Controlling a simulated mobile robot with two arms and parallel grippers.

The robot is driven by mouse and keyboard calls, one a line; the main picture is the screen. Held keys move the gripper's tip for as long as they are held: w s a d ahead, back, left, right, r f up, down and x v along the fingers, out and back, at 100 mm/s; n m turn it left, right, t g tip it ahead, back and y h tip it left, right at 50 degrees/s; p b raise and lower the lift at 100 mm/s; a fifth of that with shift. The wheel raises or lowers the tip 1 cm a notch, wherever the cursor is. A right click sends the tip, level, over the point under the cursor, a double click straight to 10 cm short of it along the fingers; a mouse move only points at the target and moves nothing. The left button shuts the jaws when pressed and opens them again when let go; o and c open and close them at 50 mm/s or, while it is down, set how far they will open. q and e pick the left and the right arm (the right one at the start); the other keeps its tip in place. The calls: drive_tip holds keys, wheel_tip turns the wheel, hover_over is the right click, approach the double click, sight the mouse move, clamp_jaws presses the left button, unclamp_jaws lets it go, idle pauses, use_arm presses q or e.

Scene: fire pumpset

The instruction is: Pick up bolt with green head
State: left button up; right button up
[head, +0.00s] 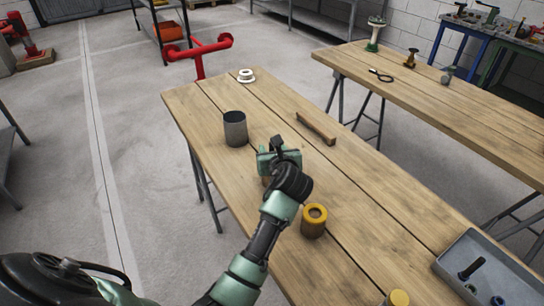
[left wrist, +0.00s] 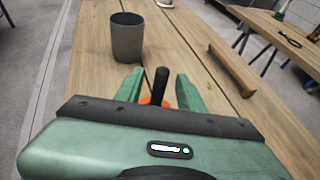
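My left gripper (head: 278,155) is over the near table, and its two green fingers also show in the left wrist view (left wrist: 160,92). The fingers are apart. Between them stands a dark upright object (left wrist: 160,84) with some orange (left wrist: 146,100) at its base; gaps show on both sides of it. In the head view the gripper mostly hides this object. I cannot make out a green-headed bolt. A grey tray (head: 451,262) at the lower right holds a dark bolt-like piece (head: 470,269) and another small piece (head: 497,300). My right gripper is not in view.
On the near table stand a dark grey cup (head: 235,129), a wooden bar (head: 316,128), a white roll (head: 246,76) and a yellow-topped brown cylinder (head: 314,220). A second table (head: 440,90) at right bears small items. A red pipe stand (head: 199,50) is behind.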

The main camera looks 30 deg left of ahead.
use_arm(q)
drive_tip(key=shift+w+a+f, duration=0.15)
drive_tip(key=shift+w, duration=0.05)
clamp_jaws()
